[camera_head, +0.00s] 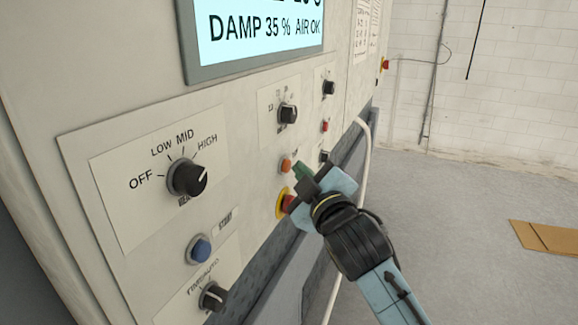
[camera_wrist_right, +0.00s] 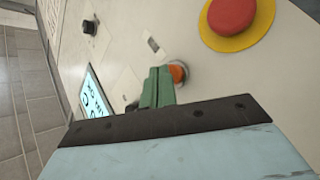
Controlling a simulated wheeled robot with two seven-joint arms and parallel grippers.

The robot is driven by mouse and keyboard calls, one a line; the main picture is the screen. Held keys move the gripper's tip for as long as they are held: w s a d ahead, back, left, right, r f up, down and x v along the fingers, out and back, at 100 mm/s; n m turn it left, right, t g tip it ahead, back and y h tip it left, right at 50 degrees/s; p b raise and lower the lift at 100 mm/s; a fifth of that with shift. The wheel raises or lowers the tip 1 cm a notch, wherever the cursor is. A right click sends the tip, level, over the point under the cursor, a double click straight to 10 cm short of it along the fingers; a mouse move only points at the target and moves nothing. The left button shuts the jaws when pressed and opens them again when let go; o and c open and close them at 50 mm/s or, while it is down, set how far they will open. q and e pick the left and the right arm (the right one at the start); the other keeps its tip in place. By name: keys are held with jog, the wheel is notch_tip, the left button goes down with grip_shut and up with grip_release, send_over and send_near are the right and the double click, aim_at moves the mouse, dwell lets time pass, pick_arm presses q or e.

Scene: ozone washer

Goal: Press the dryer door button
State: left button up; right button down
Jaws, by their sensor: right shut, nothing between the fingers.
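An orange round button (camera_head: 286,166) sits on the control panel in the head view. My right gripper (camera_head: 302,172) is shut and empty, its green fingertips just right of this button. In the right wrist view the green fingertips (camera_wrist_right: 158,88) are together beside the orange button (camera_wrist_right: 178,73) and partly overlap its edge; whether they touch it I cannot tell. A blue button (camera_head: 200,249) is lower left on the panel, under a small label. A small red button (camera_head: 325,126) is further along the panel. No readable label marks a dryer door button. My left gripper is not in view.
A red emergency stop (camera_head: 287,204) on a yellow ring is right by my right gripper, also large in the wrist view (camera_wrist_right: 234,14). Black knobs (camera_head: 187,178) stick out from the panel. The floor (camera_head: 460,220) at right is mostly clear.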

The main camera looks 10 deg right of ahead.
jog(key=shift+w+a, duration=0.25)
jog(key=shift+a, duration=0.2)
dwell(0.5)
jog(key=shift+d, duration=0.1)
jog(key=shift+s+d+p, duration=0.5)
jog(key=shift+d+p, duration=0.1)
jog(key=shift+d, duration=0.1)
jog(key=s+d+p, duration=0.1)
jog(key=d, duration=0.1)
jog(key=s+d, duration=0.1)
jog(key=d, duration=0.1)
jog(key=shift+s+p, duration=0.35)
jog(key=shift+s, duration=0.05)
dwell(0.5)
